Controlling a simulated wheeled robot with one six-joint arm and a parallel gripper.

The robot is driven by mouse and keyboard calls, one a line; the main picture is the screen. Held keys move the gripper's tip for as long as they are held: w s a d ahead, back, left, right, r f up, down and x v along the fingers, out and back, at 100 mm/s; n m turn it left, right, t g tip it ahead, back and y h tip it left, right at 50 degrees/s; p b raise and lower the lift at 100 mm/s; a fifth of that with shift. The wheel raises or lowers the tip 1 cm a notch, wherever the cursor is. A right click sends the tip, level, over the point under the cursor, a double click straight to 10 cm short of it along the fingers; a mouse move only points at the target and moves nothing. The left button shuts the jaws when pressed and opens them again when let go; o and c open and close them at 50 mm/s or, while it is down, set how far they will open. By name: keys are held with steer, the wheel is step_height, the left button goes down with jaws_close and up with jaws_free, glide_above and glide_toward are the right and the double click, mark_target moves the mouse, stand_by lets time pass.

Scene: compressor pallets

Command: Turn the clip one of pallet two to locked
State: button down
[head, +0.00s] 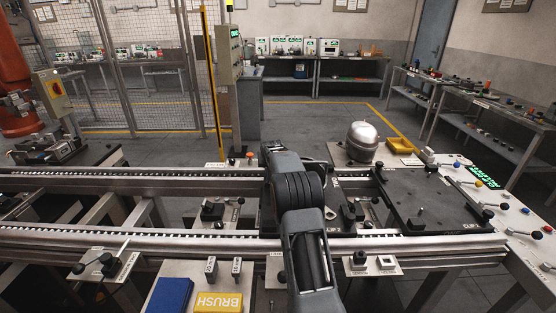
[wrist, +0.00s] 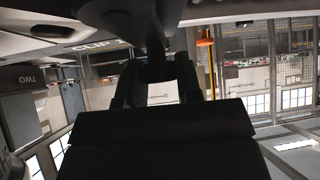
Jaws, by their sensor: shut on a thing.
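In the wrist view my gripper (wrist: 157,68) has its two fingers closed on a dark part (wrist: 153,38), which seems to be the clip. Its shape and its turned position are mostly hidden by the fingers. A white "CLIP" label (wrist: 98,45) is beside it, and a dark block marked "TWO" (wrist: 28,79) is at the left. In the head view my arm hides the gripper and the clip. A dark pallet plate (head: 340,217) shows partly behind my arm, and another dark pallet plate (head: 424,203) lies to its right.
A silver compressor (head: 362,142) stands behind the pallets. Metal rails (head: 130,240) run across the front. A blue box (head: 170,296) and a yellow brush block (head: 219,302) lie near the front edge. Levers and knobs (head: 490,205) line the right bench.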

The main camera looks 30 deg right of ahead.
steer(key=c, duration=0.8)
jaws_free()
steer(key=shift+a, duration=0.1)
steer(key=b+v, duration=0.1)
steer(key=v, duration=1.2)
steer(key=shift+s+r, duration=0.2)
steer(key=shift+r, duration=0.1)
